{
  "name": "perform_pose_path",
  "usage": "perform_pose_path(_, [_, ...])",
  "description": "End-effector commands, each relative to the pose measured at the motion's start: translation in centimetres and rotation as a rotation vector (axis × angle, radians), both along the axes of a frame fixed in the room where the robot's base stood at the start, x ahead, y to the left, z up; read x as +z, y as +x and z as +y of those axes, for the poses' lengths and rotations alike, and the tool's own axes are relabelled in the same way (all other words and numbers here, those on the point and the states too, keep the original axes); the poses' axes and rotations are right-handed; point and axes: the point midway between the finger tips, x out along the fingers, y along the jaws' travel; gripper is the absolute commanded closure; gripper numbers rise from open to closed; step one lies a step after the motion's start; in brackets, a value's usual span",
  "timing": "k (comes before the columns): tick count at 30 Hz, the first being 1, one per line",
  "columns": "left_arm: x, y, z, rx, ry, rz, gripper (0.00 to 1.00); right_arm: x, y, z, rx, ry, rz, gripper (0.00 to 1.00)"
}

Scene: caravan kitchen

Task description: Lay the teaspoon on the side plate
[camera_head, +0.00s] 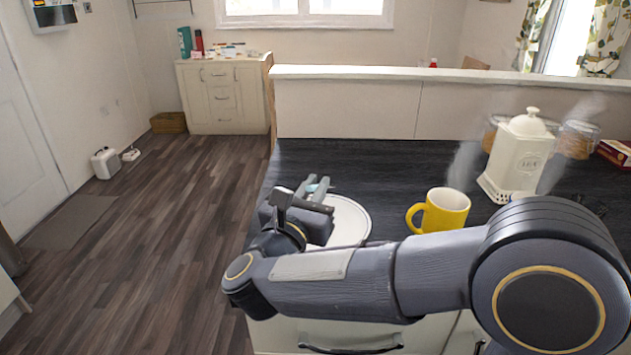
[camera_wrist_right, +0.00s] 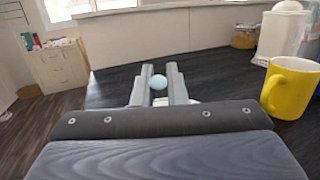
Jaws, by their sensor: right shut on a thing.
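My right gripper (camera_head: 313,188) reaches across the left part of the white side plate (camera_head: 352,222), with its fingers pointing away over the plate's far left edge. It is shut on the teaspoon (camera_wrist_right: 159,82), of which only a light blue rounded part shows between the fingertips in the right wrist view. The rest of the teaspoon is hidden by the gripper. The plate lies flat on the dark counter, its left and near parts covered by my gripper and arm. I cannot tell whether the teaspoon touches the plate. My left gripper is not in view.
A yellow mug (camera_head: 445,211) stands right of the plate. A white lidded canister (camera_head: 519,155) stands behind it, near glass jars (camera_head: 577,140) and a red box (camera_head: 616,153). The dark counter (camera_head: 350,165) is clear behind the plate. The counter's left edge is close to my gripper.

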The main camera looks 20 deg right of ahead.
Motion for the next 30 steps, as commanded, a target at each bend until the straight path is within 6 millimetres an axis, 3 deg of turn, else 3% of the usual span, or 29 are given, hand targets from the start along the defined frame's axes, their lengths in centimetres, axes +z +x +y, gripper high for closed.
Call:
perform_pose_path(12, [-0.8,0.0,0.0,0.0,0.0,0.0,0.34,-3.5,0.0,0.0,0.0,-0.001,0.001,1.0])
perform_pose_path(14, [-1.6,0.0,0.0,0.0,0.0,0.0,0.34,-3.9,0.0,0.0,0.001,0.003,-0.002,1.0])
perform_pose_path(21, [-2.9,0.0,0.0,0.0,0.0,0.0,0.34,-4.2,0.0,0.0,0.0,0.002,-0.002,1.0])
perform_pose_path(30, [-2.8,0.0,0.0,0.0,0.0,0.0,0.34,-4.0,0.0,0.0,0.0,0.001,-0.001,1.0])
